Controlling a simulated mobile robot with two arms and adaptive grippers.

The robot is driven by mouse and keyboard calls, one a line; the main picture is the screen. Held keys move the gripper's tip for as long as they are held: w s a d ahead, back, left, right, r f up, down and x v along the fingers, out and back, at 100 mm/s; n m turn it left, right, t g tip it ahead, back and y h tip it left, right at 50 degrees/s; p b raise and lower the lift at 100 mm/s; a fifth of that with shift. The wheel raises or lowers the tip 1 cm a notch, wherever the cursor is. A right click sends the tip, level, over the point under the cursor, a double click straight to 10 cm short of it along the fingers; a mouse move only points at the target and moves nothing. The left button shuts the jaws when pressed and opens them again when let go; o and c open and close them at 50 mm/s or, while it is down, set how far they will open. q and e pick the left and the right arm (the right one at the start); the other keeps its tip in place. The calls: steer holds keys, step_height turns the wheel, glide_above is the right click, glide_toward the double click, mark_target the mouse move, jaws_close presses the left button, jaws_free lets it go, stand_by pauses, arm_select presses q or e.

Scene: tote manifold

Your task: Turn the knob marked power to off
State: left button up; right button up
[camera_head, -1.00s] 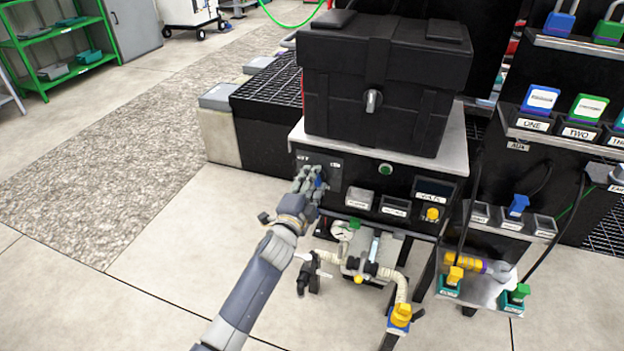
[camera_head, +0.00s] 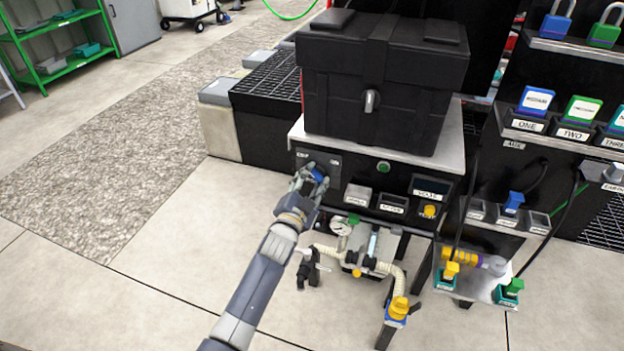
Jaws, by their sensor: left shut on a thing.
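The blue power knob (camera_head: 319,174) sits on the dark panel plate (camera_head: 332,160) at the left end of the black control box front. My left gripper (camera_head: 311,178) is at the knob, its fingers closed around it. The fingers hide part of the knob, and its marking and pointer direction are too small to read. Small white labels show at the upper corners of the plate. My right gripper is not in view.
A black chest (camera_head: 385,85) stands on the box's grey top. A green button (camera_head: 384,167), switches and a yellow knob (camera_head: 430,211) lie to the right. Hoses and a gauge (camera_head: 337,228) are below. Open floor lies to the left.

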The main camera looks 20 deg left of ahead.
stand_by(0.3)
arm_select(q)
steer(key=o, duration=1.1)
steer(key=shift+a, duration=0.1)
steer(key=shift+c, duration=0.2)
steer(key=shift+s, duration=0.1)
steer(key=s, duration=1.1)
steer(key=shift+s+a, duration=0.15)
steer(key=shift+s, duration=0.25)
